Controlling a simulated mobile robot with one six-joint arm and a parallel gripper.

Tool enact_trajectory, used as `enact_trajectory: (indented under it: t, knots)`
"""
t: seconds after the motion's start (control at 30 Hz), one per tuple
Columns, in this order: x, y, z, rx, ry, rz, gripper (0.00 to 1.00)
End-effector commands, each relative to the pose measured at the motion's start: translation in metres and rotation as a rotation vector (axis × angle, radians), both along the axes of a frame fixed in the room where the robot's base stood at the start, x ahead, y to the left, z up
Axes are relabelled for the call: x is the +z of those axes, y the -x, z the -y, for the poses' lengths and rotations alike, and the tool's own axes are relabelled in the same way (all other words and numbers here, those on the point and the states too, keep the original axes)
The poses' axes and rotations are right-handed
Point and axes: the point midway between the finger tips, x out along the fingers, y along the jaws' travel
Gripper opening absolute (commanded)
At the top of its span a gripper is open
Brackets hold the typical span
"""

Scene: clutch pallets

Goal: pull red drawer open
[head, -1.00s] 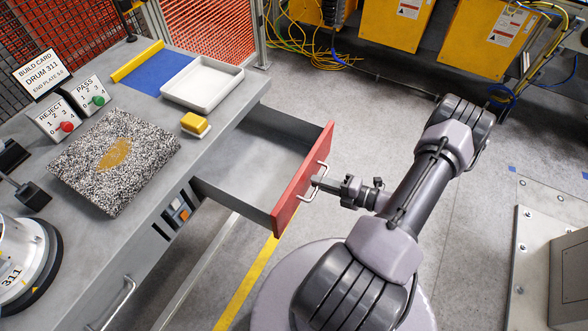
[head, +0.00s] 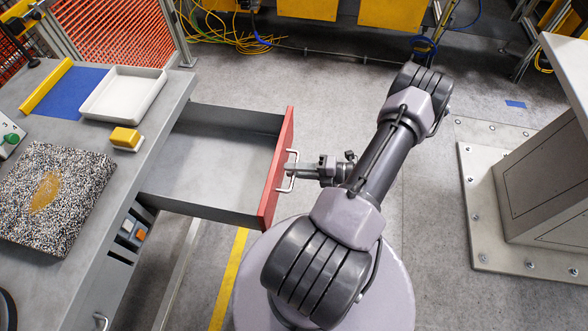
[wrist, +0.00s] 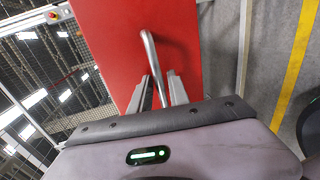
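The red drawer (head: 276,172) stands well out from the grey workbench and its grey inside looks empty. Its red front fills the upper middle of the wrist view (wrist: 125,40). The pale metal handle (head: 291,171) is on this front and runs between my fingers in the wrist view (wrist: 150,52). My gripper (head: 296,170) is shut on the handle, with one finger on each side of it. The exact finger contact is hard to make out.
The workbench (head: 92,137) holds a white tray (head: 98,110), a yellow block (head: 125,138) and a speckled plate (head: 80,195). A grey pedestal on a bolted plate (head: 485,236) stands at the right. The floor (head: 345,88) beyond my arm is clear.

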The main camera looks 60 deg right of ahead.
Motion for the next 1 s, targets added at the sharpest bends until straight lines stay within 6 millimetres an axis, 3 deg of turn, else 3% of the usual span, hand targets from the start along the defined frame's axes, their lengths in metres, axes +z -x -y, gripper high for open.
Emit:
enact_trajectory:
  t: [0.57, 0.67, 1.0]
  knots:
    - [0.002, 0.007, 0.003, -0.001, 0.001, 0.0, 0.32]
    - [0.007, 0.023, 0.009, -0.004, 0.001, -0.001, 0.32]
    - [0.028, 0.119, 0.043, -0.004, 0.003, -0.001, 0.32]
